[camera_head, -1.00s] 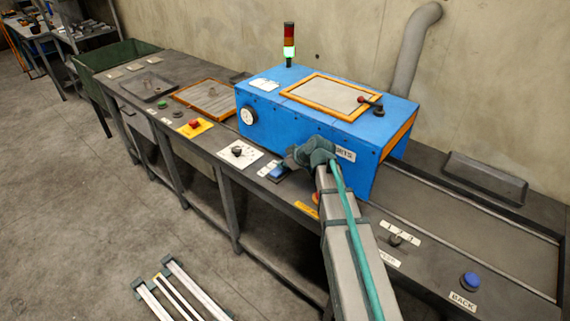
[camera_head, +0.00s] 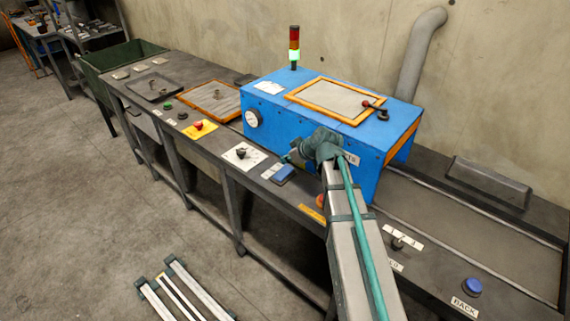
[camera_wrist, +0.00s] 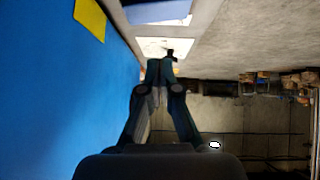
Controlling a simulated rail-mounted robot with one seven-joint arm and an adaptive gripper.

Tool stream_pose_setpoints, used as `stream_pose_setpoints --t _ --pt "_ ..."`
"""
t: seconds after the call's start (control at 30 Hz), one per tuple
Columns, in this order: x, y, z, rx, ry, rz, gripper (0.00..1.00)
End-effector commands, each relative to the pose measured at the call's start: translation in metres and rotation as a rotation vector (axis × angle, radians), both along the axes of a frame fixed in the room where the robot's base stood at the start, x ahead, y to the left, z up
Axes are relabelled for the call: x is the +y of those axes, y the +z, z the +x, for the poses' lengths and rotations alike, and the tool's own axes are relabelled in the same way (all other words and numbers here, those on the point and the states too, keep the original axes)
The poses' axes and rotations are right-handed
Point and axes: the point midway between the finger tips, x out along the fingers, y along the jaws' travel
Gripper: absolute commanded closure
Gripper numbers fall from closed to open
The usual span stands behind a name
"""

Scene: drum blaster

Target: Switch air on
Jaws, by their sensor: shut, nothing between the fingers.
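A black knob on a white plate (camera_head: 240,154) sits on the bench front, left of my gripper. In the wrist view a white plate (camera_wrist: 153,47) with a small dark knob (camera_wrist: 171,55) lies just beyond my fingertips. A blue switch block (camera_head: 283,174) with small white labels beside it lies below my gripper. I cannot read which control is marked for air. My gripper (camera_head: 288,157) is shut and empty, beside the front of the blue blaster cabinet (camera_head: 310,122). In the wrist view my shut gripper (camera_wrist: 160,66) points toward the plate. Contact cannot be told.
The cabinet has a round gauge (camera_head: 253,119), an orange-framed window (camera_head: 336,99) and a signal tower (camera_head: 294,45) lit green. A red button on a yellow plate (camera_head: 199,127) is farther left. A blue button (camera_head: 472,287) marked BACK is at the right.

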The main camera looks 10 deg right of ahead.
Motion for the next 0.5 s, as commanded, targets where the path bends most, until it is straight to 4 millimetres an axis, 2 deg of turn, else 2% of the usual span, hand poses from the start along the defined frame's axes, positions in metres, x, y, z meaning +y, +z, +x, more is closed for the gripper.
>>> stream_pose_setpoints --t 0.03,0.2,0.5 --pt "-0.005 0.004 -0.01 -0.003 -0.002 0.0 1.0" --pt "-0.017 0.027 -0.028 -0.003 -0.001 0.0 1.0" --pt "-0.029 0.051 -0.047 0.0 -0.001 0.001 1.0"
